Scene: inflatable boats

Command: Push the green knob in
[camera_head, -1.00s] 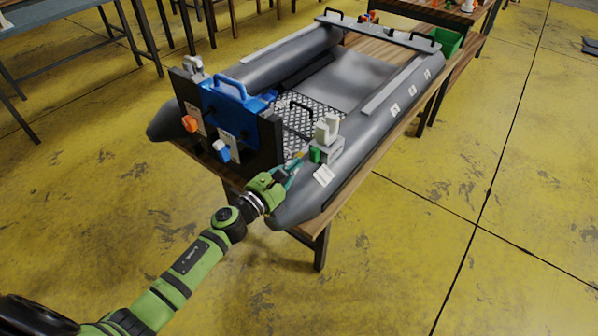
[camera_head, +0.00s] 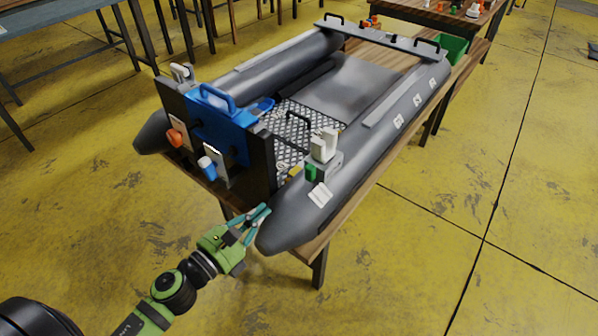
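The green knob (camera_head: 312,173) is small and sits on a grey mount (camera_head: 329,160) with a white clamp, on top of the boat's near right tube. My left gripper (camera_head: 265,210) is at the near end of that tube, below and left of the knob and apart from it. Its teal fingers come together at the tips and hold nothing that I can see. How far in the knob sits cannot be told from this view. My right gripper is out of view.
The grey inflatable boat (camera_head: 357,149) lies on a wooden table. Its dark transom carries a blue box (camera_head: 222,118), an orange knob (camera_head: 175,138) and a blue-white knob (camera_head: 207,166). A green bin (camera_head: 452,48) stands behind.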

